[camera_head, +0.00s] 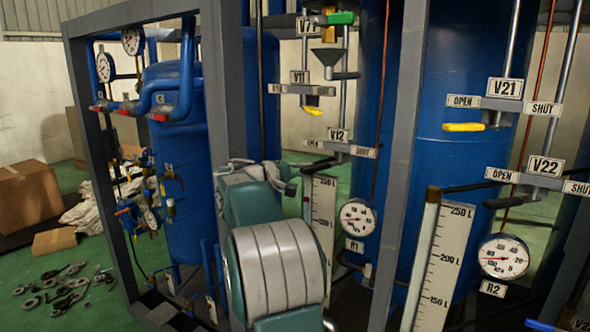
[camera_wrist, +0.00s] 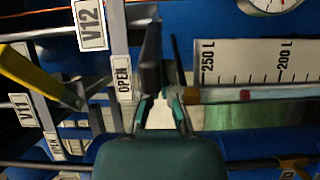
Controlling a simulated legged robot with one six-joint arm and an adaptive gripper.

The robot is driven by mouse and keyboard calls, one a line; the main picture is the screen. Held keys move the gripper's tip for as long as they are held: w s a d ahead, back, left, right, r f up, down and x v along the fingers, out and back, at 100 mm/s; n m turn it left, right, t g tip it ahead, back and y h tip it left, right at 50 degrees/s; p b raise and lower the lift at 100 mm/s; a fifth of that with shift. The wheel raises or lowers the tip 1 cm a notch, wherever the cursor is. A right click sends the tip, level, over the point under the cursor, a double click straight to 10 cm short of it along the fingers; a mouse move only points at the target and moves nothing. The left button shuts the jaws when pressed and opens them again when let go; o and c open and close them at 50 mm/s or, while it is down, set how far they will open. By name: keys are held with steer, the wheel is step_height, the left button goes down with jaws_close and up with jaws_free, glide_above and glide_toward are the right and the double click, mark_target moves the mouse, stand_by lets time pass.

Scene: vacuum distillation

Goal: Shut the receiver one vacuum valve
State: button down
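The V12 tag (camera_head: 338,135) stands above a bar with an OPEN plate (camera_head: 316,146) and a SHUT plate (camera_head: 363,152). In the wrist view, the V12 tag (camera_wrist: 90,25) and the OPEN plate (camera_wrist: 122,77) lie just left of my fingers. The V11 tag (camera_head: 299,77) is up and left, with a yellow handle (camera_head: 313,110) below.
The R1 gauge (camera_head: 357,218) and a level scale (camera_head: 322,215) are close to my gripper. Grey frame posts (camera_head: 401,150) stand in front of the blue vessels. V21 (camera_head: 505,88) and V22 (camera_head: 543,166) are at the right. Boxes (camera_head: 28,195) and loose fittings lie at left.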

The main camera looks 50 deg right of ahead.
steer(key=s+n+t, duration=0.1)
steer(key=t, duration=0.1)
steer(key=s+n+t+h, duration=0.1)
steer(key=shift+s+a+r+n+t, duration=0.15)
steer(key=shift+s+a+n+t, duration=0.15)
steer(key=shift+s+a+t, duration=0.1)
steer(key=s+d+n+t, duration=0.1)
steer(key=s+n+t, duration=0.2)
steer(key=s+t, duration=0.2)
steer(key=shift+s+d, duration=0.3)
steer(key=shift+s, duration=0.75)
